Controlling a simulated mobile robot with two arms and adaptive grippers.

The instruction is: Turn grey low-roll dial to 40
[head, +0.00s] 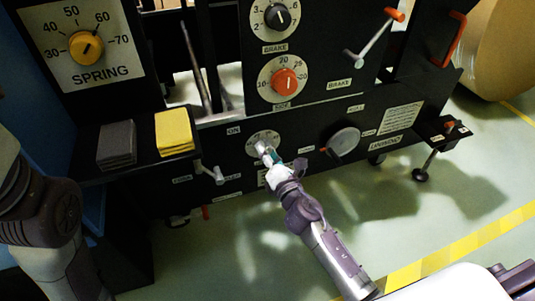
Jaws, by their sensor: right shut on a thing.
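The grey low-roll dial sits on a round pale scale plate (268,134) low on the black machine panel. My right gripper (265,150) reaches in from the lower right and is shut on the dial. The gripper covers most of the knob and scale, so the pointer and numbers cannot be read. My left arm shows at the left edge, but its gripper is outside the picture.
Above are the orange dial (285,82), the black brake dial (277,17) and the yellow spring dial (86,48). A grey round knob (344,141) is to the right, a small lever (211,173) to the left. A shelf holds grey (117,144) and yellow pads (174,132).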

